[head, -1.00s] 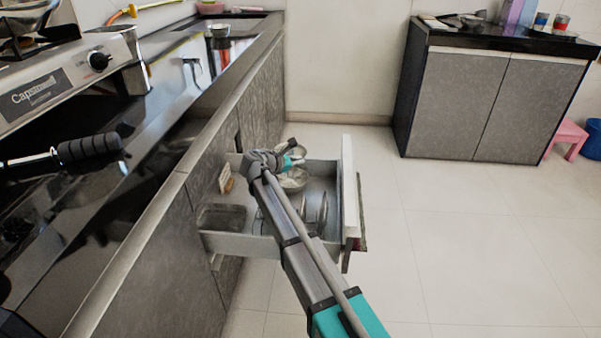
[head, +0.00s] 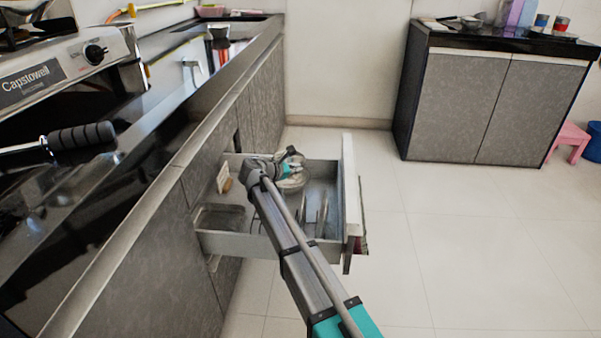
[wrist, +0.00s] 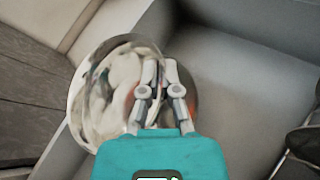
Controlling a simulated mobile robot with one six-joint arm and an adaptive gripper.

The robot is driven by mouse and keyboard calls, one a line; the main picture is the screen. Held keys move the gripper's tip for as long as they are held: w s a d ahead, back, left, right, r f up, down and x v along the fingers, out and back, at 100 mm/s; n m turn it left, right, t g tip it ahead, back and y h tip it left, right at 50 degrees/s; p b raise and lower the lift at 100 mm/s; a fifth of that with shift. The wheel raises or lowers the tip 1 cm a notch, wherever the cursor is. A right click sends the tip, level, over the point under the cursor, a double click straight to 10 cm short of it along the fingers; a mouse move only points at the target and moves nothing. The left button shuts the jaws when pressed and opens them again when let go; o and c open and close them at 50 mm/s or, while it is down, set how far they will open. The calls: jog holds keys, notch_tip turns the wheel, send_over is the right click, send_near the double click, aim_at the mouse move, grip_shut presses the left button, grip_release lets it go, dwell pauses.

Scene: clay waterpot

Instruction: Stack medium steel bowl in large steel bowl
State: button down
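My gripper (wrist: 166,72) is low inside the open drawer in the wrist view. Its two fingers are close together on the rim of a shiny, tilted steel bowl (wrist: 118,88), apparently the medium one. A second curved steel edge (wrist: 193,108) shows at the right behind the fingers, apparently the large steel bowl. The two overlap in this view; whether the medium bowl rests in the large one or hovers over it I cannot tell. In the head view my gripper (head: 288,158) is over a steel bowl (head: 291,184) at the drawer's far end.
The drawer (head: 262,247) stands open, with walls close around my gripper. Upright thin items (head: 322,212) and a dark tray (head: 220,216) occupy its near part.

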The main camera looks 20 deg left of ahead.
jog(key=shift+f+b, duration=0.6)
dwell(0.3)
jog(key=c, duration=0.8)
grip_release()
jog(key=shift+r, duration=0.2)
jog(key=shift+r+p, duration=0.65)
jog(key=shift+p, duration=0.2)
jog(key=p+v, duration=0.4)
jog(key=v, duration=0.8)
jog(key=shift+f, duration=0.15)
